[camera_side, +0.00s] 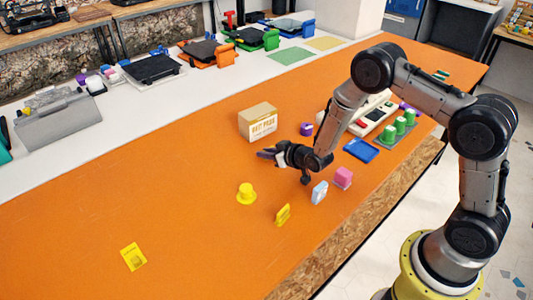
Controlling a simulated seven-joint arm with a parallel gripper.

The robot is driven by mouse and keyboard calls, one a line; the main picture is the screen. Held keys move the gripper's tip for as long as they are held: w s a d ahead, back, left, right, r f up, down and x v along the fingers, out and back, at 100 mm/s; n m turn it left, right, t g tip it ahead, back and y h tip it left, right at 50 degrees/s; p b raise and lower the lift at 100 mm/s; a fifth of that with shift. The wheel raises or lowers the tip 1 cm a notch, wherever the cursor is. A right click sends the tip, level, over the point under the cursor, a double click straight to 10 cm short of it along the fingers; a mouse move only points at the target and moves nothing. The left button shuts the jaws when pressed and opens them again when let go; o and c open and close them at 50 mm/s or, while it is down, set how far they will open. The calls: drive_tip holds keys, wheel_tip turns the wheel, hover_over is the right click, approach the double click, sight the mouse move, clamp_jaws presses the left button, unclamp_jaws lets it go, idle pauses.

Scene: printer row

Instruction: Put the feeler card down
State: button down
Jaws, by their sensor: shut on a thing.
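My gripper (272,155) is left of the arm's wrist, above the orange table and in front of the cardboard box. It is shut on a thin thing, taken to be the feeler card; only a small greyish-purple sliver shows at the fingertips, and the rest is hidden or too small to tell. The gripper looks raised above the table surface.
A cardboard box (258,122) stands behind the gripper. A yellow knobbed piece (246,194), yellow block (282,214), light-blue piece (319,192) and pink block (343,178) stand in front. A blue tray (360,149) lies right. The table's left half is mostly clear.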

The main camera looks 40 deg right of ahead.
drive_tip(key=shift+r, duration=0.6)
drive_tip(key=r+v, duration=0.1)
drive_tip(key=v, duration=0.8)
drive_tip(key=w+r+v, duration=0.1)
drive_tip(key=r+v, duration=0.1)
drive_tip(key=v, duration=0.7)
drive_tip(key=shift+w, duration=0.35)
